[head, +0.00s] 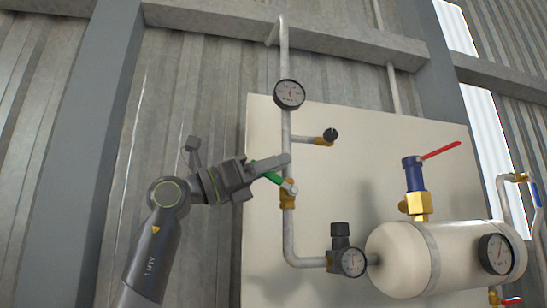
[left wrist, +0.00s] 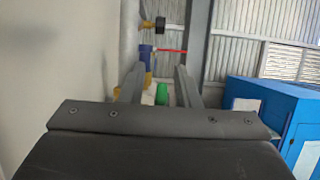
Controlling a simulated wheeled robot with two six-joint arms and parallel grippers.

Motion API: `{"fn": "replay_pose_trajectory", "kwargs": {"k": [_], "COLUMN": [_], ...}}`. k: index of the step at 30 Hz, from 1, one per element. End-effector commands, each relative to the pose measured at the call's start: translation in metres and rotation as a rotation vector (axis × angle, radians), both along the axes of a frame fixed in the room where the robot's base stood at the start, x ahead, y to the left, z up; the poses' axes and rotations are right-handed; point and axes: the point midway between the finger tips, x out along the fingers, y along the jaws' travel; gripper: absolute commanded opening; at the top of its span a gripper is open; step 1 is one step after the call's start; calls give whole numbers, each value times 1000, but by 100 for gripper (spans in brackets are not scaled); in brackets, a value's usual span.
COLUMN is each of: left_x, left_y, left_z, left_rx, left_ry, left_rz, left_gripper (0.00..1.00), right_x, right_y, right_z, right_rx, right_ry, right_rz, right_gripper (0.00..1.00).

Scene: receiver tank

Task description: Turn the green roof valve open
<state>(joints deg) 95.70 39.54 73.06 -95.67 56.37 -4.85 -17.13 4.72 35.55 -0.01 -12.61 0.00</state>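The green roof valve has a green lever handle (head: 273,177) and a brass body (head: 288,194) on the vertical grey pipe. The handle slants down to the right toward the body in the head view. My left gripper (head: 276,166) reaches in from the left at the handle, and one finger partly covers it. In the left wrist view the two fingers (left wrist: 159,82) stand apart, with the green handle (left wrist: 162,93) between them and a gap on each side. Contact with the handle cannot be made out. My right gripper is in neither view.
A gauge (head: 289,94) sits above and a black-knobbed side valve (head: 329,136) to the upper right. A regulator (head: 340,240) is below. The cream tank (head: 400,258) carries a red-lever valve (head: 415,175). A pale panel (head: 370,130) lies behind. A blue cabinet (left wrist: 262,120) shows at right.

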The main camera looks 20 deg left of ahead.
Motion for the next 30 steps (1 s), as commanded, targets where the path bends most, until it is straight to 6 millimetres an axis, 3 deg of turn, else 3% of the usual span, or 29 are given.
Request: {"fn": "replay_pose_trajectory", "kwargs": {"k": [8,15,30], "left_x": [1,1,1], "left_y": [-1,-1,-2], "left_z": [0,0,4], "left_rx": [0,0,19], "left_ry": [0,0,13], "left_rz": [0,0,0], "left_gripper": [29,0,0], "right_x": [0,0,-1], "right_y": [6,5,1], "right_z": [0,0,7], "right_rx": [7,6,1], "right_ry": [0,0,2], "right_rz": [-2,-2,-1], "right_gripper": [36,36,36]}}
